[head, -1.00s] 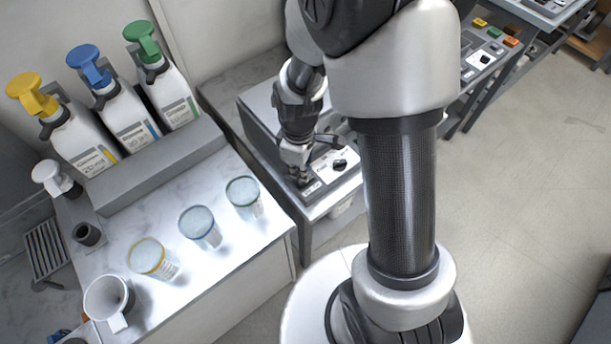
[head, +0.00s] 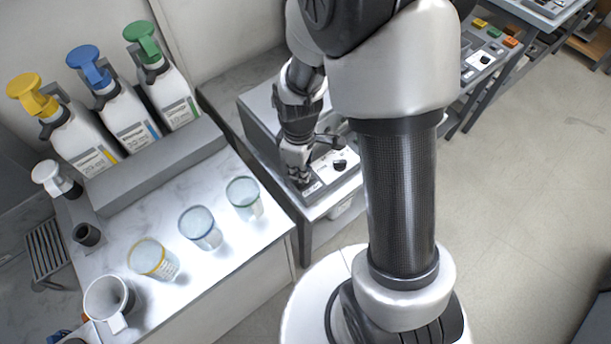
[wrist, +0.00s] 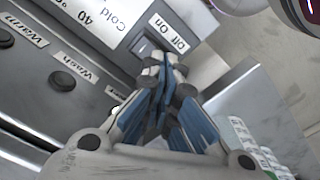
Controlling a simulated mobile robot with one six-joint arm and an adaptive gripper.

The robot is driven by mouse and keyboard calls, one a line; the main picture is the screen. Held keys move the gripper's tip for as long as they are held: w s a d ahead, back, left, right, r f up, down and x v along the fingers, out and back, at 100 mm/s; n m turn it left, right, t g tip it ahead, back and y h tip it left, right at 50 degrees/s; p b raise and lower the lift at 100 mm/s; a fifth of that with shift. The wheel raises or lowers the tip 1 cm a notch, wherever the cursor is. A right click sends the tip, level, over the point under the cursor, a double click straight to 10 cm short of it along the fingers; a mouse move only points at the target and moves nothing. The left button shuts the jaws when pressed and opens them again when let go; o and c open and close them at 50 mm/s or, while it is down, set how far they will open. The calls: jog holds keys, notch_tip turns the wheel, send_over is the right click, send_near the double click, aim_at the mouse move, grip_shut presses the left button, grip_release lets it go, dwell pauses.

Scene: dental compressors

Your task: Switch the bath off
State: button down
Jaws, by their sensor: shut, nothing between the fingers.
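The bath (head: 262,118) is a grey box unit on a side bench, with a sloped control panel at its front. In the wrist view its panel (wrist: 80,45) carries labels reading Warm, Wash and Cold. A switch (wrist: 146,48) sits beside the "Off On" label (wrist: 172,34), partly hidden by my fingers. My gripper (wrist: 165,65) is shut and empty, with its fingertips right at the switch. I cannot tell whether they touch it. In the head view my gripper (head: 300,182) points down at the panel's near left end. The switch's position is unclear.
A black knob (head: 340,165) is on the same panel, right of my gripper. On the white counter (head: 165,215) at left are several cups, a mug (head: 108,300) and pump bottles (head: 125,115). Another panel unit (head: 482,55) stands at upper right. Open floor lies at right.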

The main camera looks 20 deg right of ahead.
jog(key=shift+f+b, duration=0.85)
jog(key=shift+f, duration=0.3)
dwell(0.4)
jog(key=shift+r, duration=0.1)
jog(key=shift+r+p, duration=2.9)
jog(key=shift+r, duration=0.55)
